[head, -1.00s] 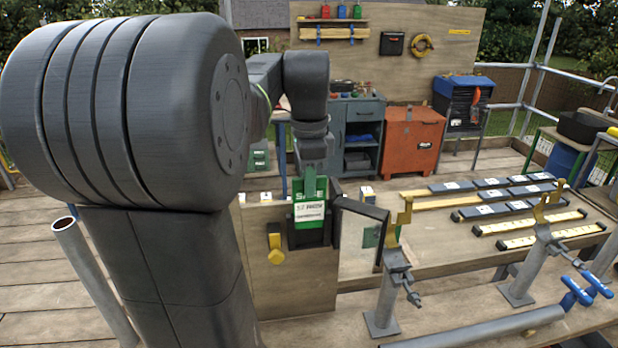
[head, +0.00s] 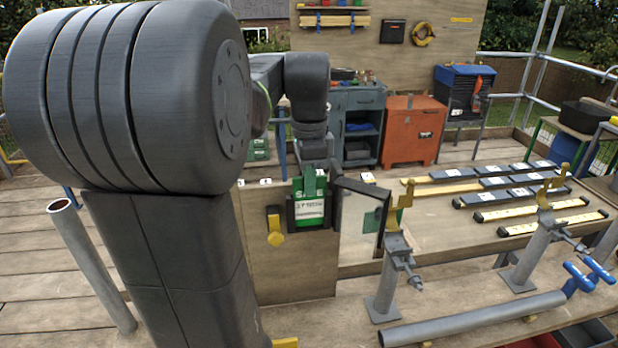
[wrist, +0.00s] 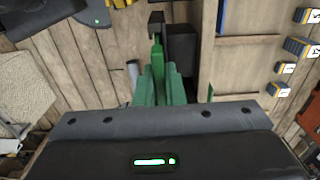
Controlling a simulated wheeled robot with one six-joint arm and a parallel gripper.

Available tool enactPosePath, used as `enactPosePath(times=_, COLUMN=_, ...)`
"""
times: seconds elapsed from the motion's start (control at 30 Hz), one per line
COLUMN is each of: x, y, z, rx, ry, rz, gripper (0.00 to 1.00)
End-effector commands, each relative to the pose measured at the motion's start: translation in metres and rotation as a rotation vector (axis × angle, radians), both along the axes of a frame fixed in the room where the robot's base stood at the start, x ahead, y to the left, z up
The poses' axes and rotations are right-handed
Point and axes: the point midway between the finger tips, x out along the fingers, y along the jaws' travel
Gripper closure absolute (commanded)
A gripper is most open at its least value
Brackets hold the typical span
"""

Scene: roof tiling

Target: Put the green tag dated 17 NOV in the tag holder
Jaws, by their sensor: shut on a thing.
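The green tag (head: 310,213) with a white label stands upright in the head view, its print too small to read. My gripper (head: 313,182) has green fingers and is shut on the tag's upper part. The black tag holder (head: 291,216) is on the wooden board; its dark edges show beside and below the label, so the tag appears to sit within it. In the wrist view the green tag (wrist: 157,55) lies between my fingers (wrist: 158,75), next to the dark holder (wrist: 182,45). Whether the tag is fully seated cannot be told.
Metal stands (head: 390,280) and a grey pipe (head: 475,318) are at the front right. Battens lie on the deck behind.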

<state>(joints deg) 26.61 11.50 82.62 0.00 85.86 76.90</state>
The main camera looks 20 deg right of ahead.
Motion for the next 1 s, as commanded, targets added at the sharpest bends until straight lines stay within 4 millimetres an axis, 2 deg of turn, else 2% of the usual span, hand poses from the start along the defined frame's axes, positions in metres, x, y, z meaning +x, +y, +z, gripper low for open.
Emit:
enactPosePath(times=0.33, x=0.0, y=0.0, z=-0.001, rx=0.0, ry=0.0, rz=0.0, gripper=1.0)
enactPosePath(times=0.4, x=0.0, y=0.0, z=-0.001, rx=0.0, ry=0.0, rz=0.0, gripper=0.81)
enactPosePath(times=0.5, x=0.0, y=0.0, z=-0.001, rx=0.0, ry=0.0, rz=0.0, gripper=0.65)
enactPosePath(times=0.83, x=0.0, y=0.0, z=0.002, rx=0.0, ry=-0.001, rz=0.0, gripper=0.65)
enactPosePath(times=1.0, x=0.001, y=0.0, z=0.025, rx=-0.002, ry=-0.004, rz=0.0, gripper=0.65)
